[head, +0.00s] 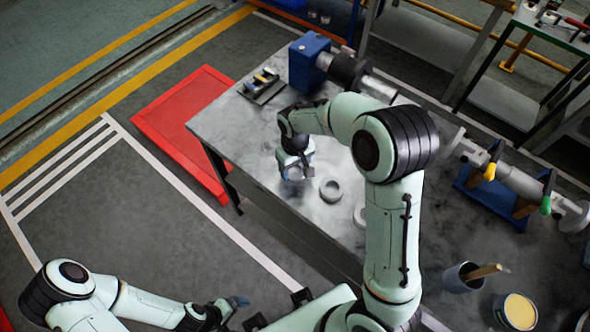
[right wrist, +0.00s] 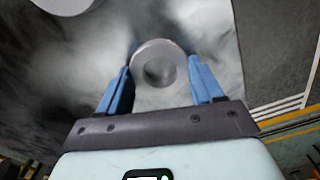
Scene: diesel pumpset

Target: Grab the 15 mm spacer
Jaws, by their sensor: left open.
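My right gripper (head: 296,174) is low over the near left part of the grey table. In the right wrist view its two blue fingers (right wrist: 161,82) stand on either side of a grey ring-shaped spacer (right wrist: 146,101). The ring's edges lie very close to the fingers; I cannot tell whether they press on it. A second grey ring (head: 330,190) lies flat on the table just right of the gripper, and a third (head: 360,214) is partly hidden behind my right arm. No size marks are legible. My left gripper (head: 236,303) is open and empty, low over the floor.
The grey table (head: 228,125) has a blue machine (head: 309,62) with a dark cylinder at its back. A small tray of parts (head: 263,86) lies near the left back edge. A blue cradle with a shaft (head: 510,180), a cup (head: 460,277) and a tin (head: 517,310) stand right.

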